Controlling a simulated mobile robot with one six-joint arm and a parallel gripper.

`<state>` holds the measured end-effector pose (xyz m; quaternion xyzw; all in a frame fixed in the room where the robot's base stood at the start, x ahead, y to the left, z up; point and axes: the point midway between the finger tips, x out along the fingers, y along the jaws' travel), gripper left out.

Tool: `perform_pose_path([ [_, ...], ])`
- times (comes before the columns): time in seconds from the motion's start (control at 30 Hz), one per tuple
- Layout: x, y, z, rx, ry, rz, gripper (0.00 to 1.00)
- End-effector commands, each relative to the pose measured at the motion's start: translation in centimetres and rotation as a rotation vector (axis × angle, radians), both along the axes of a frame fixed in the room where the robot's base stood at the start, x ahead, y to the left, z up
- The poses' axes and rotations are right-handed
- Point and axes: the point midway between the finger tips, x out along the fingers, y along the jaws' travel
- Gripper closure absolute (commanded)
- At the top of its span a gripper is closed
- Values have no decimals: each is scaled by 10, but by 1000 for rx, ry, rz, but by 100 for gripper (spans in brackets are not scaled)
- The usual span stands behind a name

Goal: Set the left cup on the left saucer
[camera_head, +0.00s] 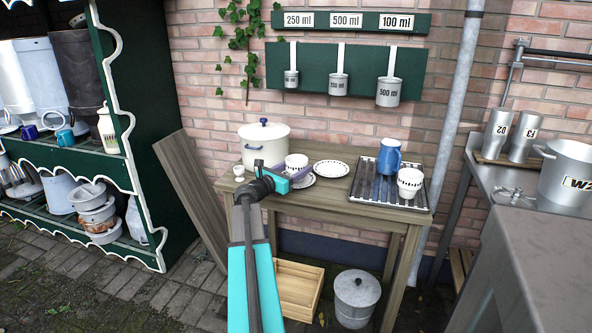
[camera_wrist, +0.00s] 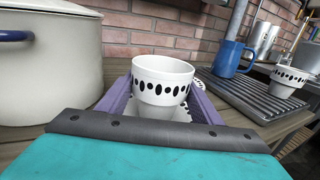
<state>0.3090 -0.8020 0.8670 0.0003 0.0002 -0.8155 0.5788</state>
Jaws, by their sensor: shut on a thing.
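The left cup (camera_head: 297,161), white with a black oval pattern, is upright between the purple fingers of my gripper (camera_head: 290,173). In the wrist view the cup (camera_wrist: 161,82) sits between both fingers, and my gripper is shut on it. The left saucer (camera_head: 302,182), white with a dark patterned rim, lies on the wooden table just below the cup. Part of it also shows behind and under the cup in the wrist view (camera_wrist: 183,113). The cup hides much of it, and I cannot tell whether they touch.
A second saucer (camera_head: 331,168) lies to the right. A ribbed tray (camera_head: 372,190) holds a blue mug (camera_head: 388,158) and another patterned cup (camera_head: 409,183). A large cream pot (camera_head: 263,146) stands close on the left. A small white item (camera_head: 239,172) stands at the table's left end.

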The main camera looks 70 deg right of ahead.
Motion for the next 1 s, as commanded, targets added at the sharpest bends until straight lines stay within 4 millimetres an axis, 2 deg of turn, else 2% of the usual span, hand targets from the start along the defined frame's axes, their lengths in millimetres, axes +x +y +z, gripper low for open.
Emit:
perform_pose_path([
  [0.43,0,0,-3,-1,0,0,66],
  [0.47,0,0,-3,-1,0,0,38],
  [0.57,0,0,-3,-1,0,0,22],
  [1.0,1,1,0,0,0,1,22],
])
